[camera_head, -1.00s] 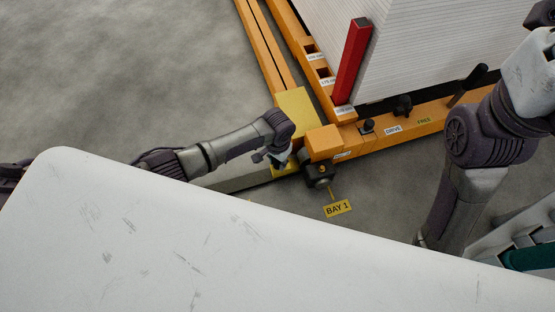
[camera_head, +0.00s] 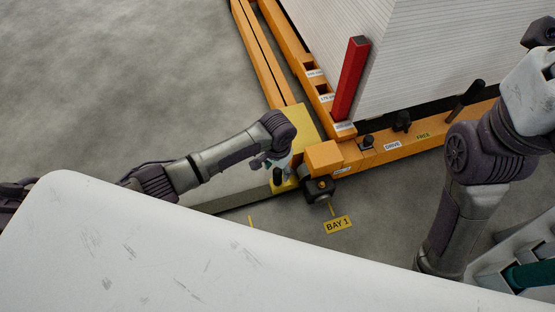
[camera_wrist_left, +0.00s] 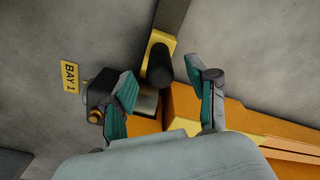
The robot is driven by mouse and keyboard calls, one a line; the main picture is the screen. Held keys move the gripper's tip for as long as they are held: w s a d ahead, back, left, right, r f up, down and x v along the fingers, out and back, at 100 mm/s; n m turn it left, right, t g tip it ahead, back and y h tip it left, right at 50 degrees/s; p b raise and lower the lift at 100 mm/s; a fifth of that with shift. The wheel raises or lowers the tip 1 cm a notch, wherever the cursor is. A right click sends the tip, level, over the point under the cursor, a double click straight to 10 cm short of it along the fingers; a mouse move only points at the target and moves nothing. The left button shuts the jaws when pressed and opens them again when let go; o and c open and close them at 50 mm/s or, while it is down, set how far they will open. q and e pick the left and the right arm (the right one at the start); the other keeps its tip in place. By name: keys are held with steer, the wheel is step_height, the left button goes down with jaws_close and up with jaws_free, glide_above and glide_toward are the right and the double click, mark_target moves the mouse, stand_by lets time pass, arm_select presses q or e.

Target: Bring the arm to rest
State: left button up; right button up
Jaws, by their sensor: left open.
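My left arm reaches in from the left in the head view, and its gripper (camera_head: 277,166) points down at the orange frame's near corner. In the left wrist view the gripper (camera_wrist_left: 166,92) is open, its two teal-padded fingers spread wide. A black cylindrical handle (camera_wrist_left: 159,64) on a yellow bracket shows between and beyond the fingers; I see no grip on it. My right arm (camera_head: 465,180) is bent at the right of the head view.
The orange frame (camera_head: 425,138) carries a stack of white sheets (camera_head: 350,40), a red post (camera_head: 350,78) and black knobs. A dark fitting (camera_head: 318,188) and a yellow BAY 1 tag (camera_head: 338,225) are close to the left gripper. Grey floor (camera_head: 110,80) lies open at left.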

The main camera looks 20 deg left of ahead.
arm_select(q)
step_height(320, 180, up, 6)
steer(key=shift+r, duration=0.1)
